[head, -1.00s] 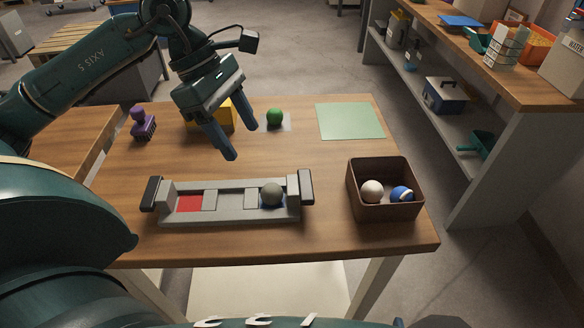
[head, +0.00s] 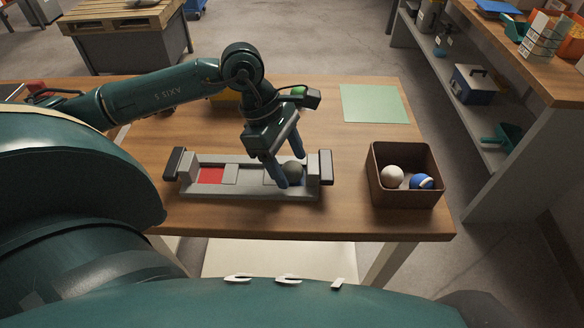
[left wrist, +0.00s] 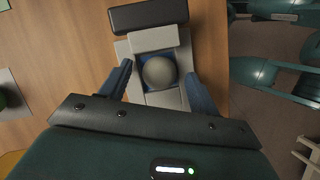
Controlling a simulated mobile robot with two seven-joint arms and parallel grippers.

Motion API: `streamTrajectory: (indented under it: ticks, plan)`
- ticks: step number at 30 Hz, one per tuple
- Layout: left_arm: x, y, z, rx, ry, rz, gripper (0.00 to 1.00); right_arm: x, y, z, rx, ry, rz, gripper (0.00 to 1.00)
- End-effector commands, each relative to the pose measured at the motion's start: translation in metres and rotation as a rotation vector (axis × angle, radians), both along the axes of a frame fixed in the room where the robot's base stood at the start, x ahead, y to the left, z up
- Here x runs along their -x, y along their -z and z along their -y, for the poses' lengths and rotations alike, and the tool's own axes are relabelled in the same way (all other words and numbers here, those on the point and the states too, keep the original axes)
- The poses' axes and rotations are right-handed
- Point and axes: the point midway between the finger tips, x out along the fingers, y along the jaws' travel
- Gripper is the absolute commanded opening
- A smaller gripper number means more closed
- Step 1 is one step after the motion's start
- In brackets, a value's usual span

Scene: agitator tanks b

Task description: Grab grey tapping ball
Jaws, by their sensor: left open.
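The grey ball (head: 292,171) sits at the right end of a grey tray (head: 231,174) with black end handles. It also shows in the left wrist view (left wrist: 159,72), on a blue patch of the tray. My left gripper (head: 291,171) is open, pointing down over the right end of the tray. Its blue fingers stand on either side of the ball in the left wrist view (left wrist: 160,82), with a small gap showing at each side. Whether a finger touches the ball, I cannot tell. My right gripper is not in view.
A brown box (head: 404,199) holding a white ball (head: 392,176) and a blue-and-white ball (head: 421,181) stands right of the tray. A green mat (head: 374,103) lies at the back right. The green ball (head: 298,91) is partly hidden behind my arm. The tray has a red patch (head: 211,175).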

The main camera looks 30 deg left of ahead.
Motion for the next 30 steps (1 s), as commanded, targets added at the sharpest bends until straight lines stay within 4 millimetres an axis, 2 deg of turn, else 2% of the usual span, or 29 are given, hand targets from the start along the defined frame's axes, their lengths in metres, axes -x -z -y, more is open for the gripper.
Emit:
streamTrajectory:
  ticks: [8, 26, 30]
  plan:
    - [-0.0003, 0.0048, 0.0017, 0.0, 0.0, 0.0, 0.62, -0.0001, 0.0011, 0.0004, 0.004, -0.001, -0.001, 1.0]
    - [-0.0003, 0.0042, 0.0016, 0.0, 0.0, 0.0, 0.14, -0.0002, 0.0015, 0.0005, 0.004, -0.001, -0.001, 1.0]
    - [-0.0003, 0.004, 0.0015, 0.0, 0.0, 0.0, 0.13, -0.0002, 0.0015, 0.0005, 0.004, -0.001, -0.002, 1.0]
